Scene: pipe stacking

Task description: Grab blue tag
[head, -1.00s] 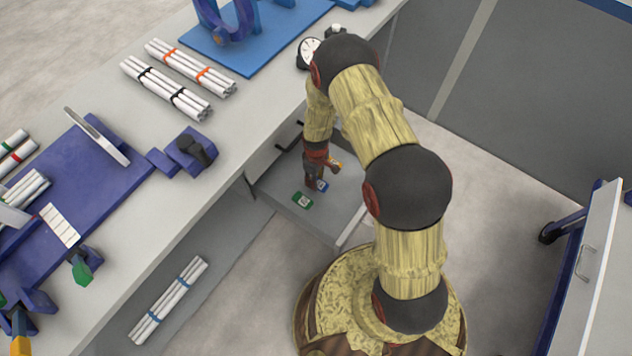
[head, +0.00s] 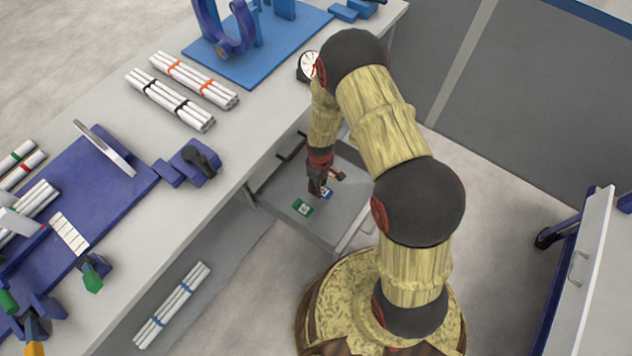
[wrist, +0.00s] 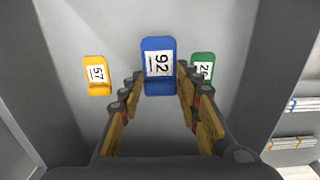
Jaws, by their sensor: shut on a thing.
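The blue tag (wrist: 158,46), with a white label reading 92, stands out large between my fingertips in the wrist view. My gripper (wrist: 158,82) is shut on it, one finger on each side. In the head view my gripper (head: 321,192) is low in the open grey drawer (head: 340,222), and the blue tag (head: 327,192) shows in part beside the fingers. I cannot tell whether the tag is clear of the drawer floor.
A green tag (wrist: 204,68) lies right of the blue one in the wrist view, and a yellow tag (wrist: 96,74) lies left. The drawer walls and the workbench edge (head: 232,172) are close to my arm. Bundles of white pipes (head: 172,305) lie on the lower shelf and bench.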

